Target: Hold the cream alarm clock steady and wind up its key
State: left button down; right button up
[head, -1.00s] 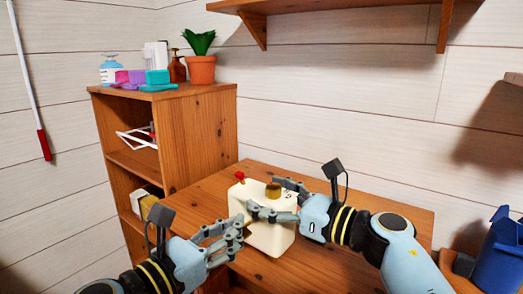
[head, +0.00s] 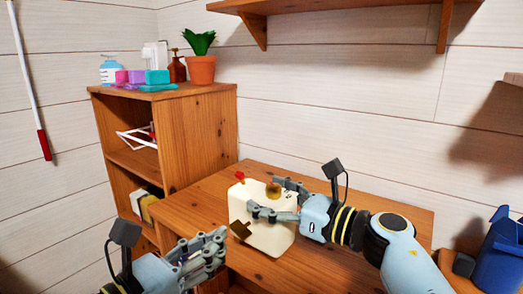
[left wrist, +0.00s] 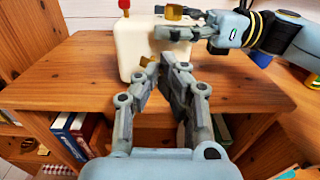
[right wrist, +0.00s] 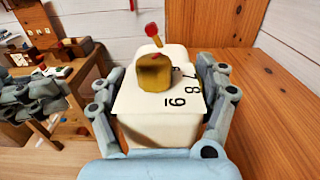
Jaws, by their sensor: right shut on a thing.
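The cream alarm clock (head: 268,238) stands on the wooden table, with a red knob (head: 240,175) and a brass-coloured round piece (head: 273,191) on top. Dark numerals show on it in the right wrist view (right wrist: 160,125). The brass key (head: 240,230) sticks out of its near-left face and sits tilted; it also shows in the left wrist view (left wrist: 146,61). My right gripper (head: 264,197) is shut on the clock, one finger on each side. My left gripper (head: 221,240) is in front of the key, apart from it, with a narrow gap between its fingers, holding nothing.
The table top (head: 335,217) is bare to the right of and behind the clock. A wooden shelf unit (head: 202,135) stands at the left, with a potted plant (head: 201,70) and bottles on top. Books (left wrist: 75,133) stand below the table top. A blue container (head: 498,255) is at the right.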

aim_at(234, 232)
pick_arm(q)
jog(key=shift+s+a, duration=0.35)
jog(key=shift+s, duration=0.05)
jog(key=shift+w+d+r, duration=0.1)
jog(key=shift+w+d, duration=0.2)
jog(key=shift+w, duration=0.75)
jog(key=shift+w+d+r, duration=0.1)
jog(key=shift+w+d, duration=0.2)
jog(key=shift+w, duration=0.8)
jog(key=shift+w+d, duration=0.3)
jog(key=shift+w, duration=0.75)
jog(key=shift+s+d+f, duration=0.2)
jog(key=shift+s+f, duration=0.05)
jog(key=shift+f, duration=0.35)
jog(key=shift+s+d+r, duration=0.1)
jog(key=shift+s+d, duration=0.1)
jog(key=shift+d, duration=0.05)
jog(key=shift+s+d, duration=0.15)
jog(key=shift+d, duration=0.05)
jog(key=shift+s+d, duration=0.25)
jog(key=shift+d, duration=0.05)
